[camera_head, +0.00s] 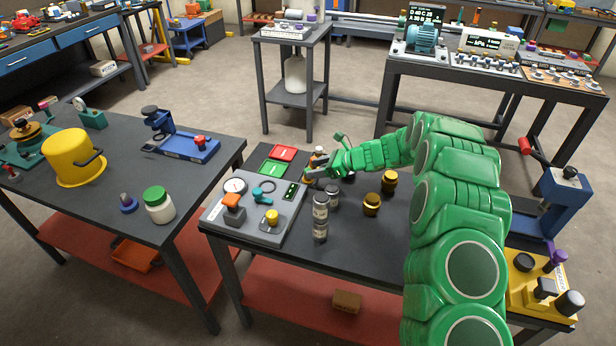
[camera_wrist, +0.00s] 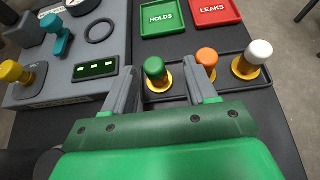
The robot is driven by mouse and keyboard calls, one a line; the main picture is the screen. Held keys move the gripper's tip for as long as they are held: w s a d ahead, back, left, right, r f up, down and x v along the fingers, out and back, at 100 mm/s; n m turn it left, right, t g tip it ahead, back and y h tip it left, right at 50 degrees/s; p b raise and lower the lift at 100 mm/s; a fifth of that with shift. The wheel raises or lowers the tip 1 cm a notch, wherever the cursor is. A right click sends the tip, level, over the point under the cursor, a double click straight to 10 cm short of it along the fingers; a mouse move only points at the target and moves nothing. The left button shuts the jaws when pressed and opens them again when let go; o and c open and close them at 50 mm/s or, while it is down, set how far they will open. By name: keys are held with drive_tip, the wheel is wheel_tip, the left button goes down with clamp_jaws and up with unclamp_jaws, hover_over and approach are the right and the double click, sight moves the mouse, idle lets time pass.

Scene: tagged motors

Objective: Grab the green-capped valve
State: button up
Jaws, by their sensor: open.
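The green-capped valve (camera_wrist: 155,74) stands upright with a brass base at the left end of a black tray (camera_wrist: 246,84). An orange-capped valve (camera_wrist: 206,62) and a white-capped valve (camera_wrist: 255,56) stand to its right in the same tray. My gripper (camera_wrist: 161,68) is open, and in the wrist view the green cap shows between its two fingers, with the right finger close to the orange-capped valve. I cannot tell whether either finger touches a valve. In the head view my gripper (camera_head: 312,174) is over the dark table and mostly hides the valves.
A green HOLDS tray (camera_wrist: 164,17) and a red LEAKS tray (camera_wrist: 215,10) lie beyond the valves. A grey control panel (camera_wrist: 55,92) with gauge and knobs is at the left. Grey cylinders (camera_head: 320,215) and brass-coloured parts (camera_head: 372,204) stand on the same table (camera_head: 345,257).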

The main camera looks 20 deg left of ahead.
sight(304, 178)
drive_tip(key=shift+s+x, duration=0.2)
drive_tip(key=shift+x, duration=1.1)
drive_tip(key=shift+s+x, duration=0.15)
drive_tip(key=shift+x, duration=1.2)
clamp_jaws()
drive_tip(key=shift+r, duration=0.1)
